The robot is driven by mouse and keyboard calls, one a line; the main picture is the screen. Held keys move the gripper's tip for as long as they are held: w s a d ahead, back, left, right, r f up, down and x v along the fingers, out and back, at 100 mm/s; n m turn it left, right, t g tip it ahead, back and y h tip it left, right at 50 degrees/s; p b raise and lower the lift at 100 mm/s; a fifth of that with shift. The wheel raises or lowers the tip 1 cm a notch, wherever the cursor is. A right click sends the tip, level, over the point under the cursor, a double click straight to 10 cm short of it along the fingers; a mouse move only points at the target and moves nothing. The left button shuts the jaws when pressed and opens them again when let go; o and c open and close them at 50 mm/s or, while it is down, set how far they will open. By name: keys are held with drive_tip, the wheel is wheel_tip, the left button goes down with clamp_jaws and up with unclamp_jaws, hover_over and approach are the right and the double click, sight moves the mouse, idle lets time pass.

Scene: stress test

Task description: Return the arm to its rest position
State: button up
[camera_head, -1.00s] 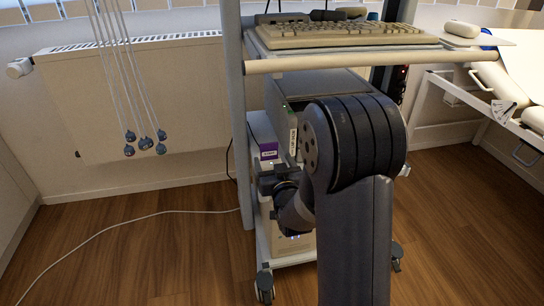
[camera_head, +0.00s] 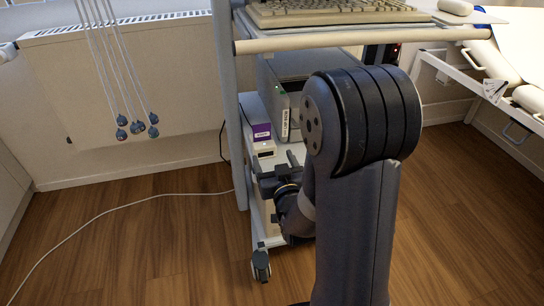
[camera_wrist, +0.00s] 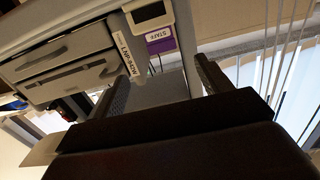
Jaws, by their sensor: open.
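My gripper (camera_head: 268,180) shows in the head view, partly hidden behind my own dark arm. It is in front of the lower shelf of the cart. In the wrist view, the two dark fingers of my gripper (camera_wrist: 160,85) stand apart, and I see nothing held between them. My arm is bent, with its large round joint in the middle right of the head view and its forearm reaching down behind the upper link.
A white cable (camera_head: 130,206) crosses the wooden floor. A radiator (camera_head: 130,80) stands left; floor between is mostly clear.

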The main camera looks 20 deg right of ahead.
sight(262, 130)
drive_tip(key=shift+w, duration=0.1)
drive_tip(key=w+b, duration=0.1)
drive_tip(key=w, duration=0.9)
drive_tip(key=shift+w+f, duration=0.15)
drive_tip(key=shift+w, duration=0.15)
drive_tip(key=shift+r, duration=0.3)
drive_tip(key=shift+p, duration=0.3)
